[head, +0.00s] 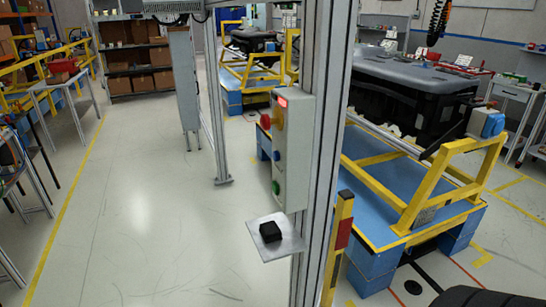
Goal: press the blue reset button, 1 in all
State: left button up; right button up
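A grey control box (292,150) is fixed to a metal post right of the middle of the head view. Its face is turned to the left and seen at a steep angle. A small blue button (277,155) sits about halfway down that face. Above it is a red knob (265,121) that sticks out, and below it a green button (276,187). A red lit panel (283,103) shows near the top of the box. Neither of my grippers is in view, and nothing is seen touching the blue button.
A small metal shelf (287,247) juts from the post below the box, with a black block (270,232) on it. A yellow-framed blue stand (375,205) bearing a black dashboard module (410,100) is behind the post at right. The floor (165,210) left of the post is clear.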

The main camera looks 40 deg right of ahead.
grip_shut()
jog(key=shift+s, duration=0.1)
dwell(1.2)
